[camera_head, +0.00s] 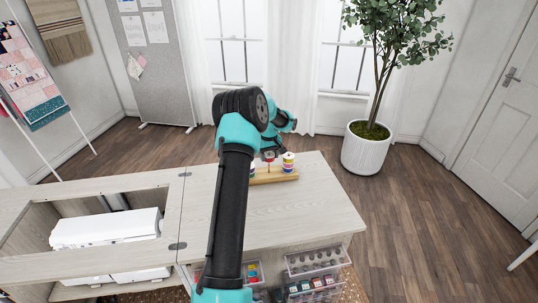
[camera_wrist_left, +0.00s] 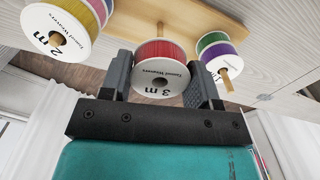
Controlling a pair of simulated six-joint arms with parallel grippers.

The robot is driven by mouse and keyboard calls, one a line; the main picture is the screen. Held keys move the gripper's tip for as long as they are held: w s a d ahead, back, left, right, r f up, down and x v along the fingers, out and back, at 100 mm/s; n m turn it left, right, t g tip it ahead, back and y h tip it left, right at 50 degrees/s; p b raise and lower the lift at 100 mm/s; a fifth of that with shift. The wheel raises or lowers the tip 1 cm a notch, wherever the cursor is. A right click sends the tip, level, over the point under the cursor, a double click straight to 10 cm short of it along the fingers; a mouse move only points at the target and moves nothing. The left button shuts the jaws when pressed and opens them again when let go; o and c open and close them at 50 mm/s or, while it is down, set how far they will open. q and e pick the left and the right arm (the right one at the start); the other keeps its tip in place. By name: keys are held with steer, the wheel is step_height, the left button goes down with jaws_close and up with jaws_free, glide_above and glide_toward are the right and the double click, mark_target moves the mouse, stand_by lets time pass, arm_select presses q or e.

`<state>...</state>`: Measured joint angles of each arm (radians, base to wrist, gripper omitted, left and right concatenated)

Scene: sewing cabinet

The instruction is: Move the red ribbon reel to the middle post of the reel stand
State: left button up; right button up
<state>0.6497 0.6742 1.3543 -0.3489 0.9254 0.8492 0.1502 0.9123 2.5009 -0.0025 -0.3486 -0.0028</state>
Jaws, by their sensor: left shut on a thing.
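The reel stand (camera_head: 272,177) is a wooden board on the cabinet top (camera_head: 310,215). My left gripper (camera_wrist_left: 163,80) is shut on the red ribbon reel (camera_wrist_left: 162,62), labelled 3 m, with one finger on each side. The bare middle post (camera_wrist_left: 159,29) stands between the reel and the stand's board (camera_wrist_left: 130,14), in line with the reel. No post tip sticks out of the reel's hole; whether the post enters it from behind is hidden. In the head view the red reel (camera_head: 268,157) shows small, partly behind my arm. My right gripper is out of view.
Multicoloured reels sit on the outer posts: one at left (camera_wrist_left: 57,28), one at right (camera_wrist_left: 218,55), each close beside my fingers. A white sewing machine (camera_head: 105,228) lies in the cabinet opening. Clear drawers (camera_head: 305,262) stand below the front edge. The cabinet top's right side is clear.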

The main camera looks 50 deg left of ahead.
arm_select(q)
steer(key=shift+f, duration=0.35)
steer(key=o, duration=1)
step_height(320, 180, up, 18)
steer(key=shift+f, duration=0.25)
stand_by(0.9)
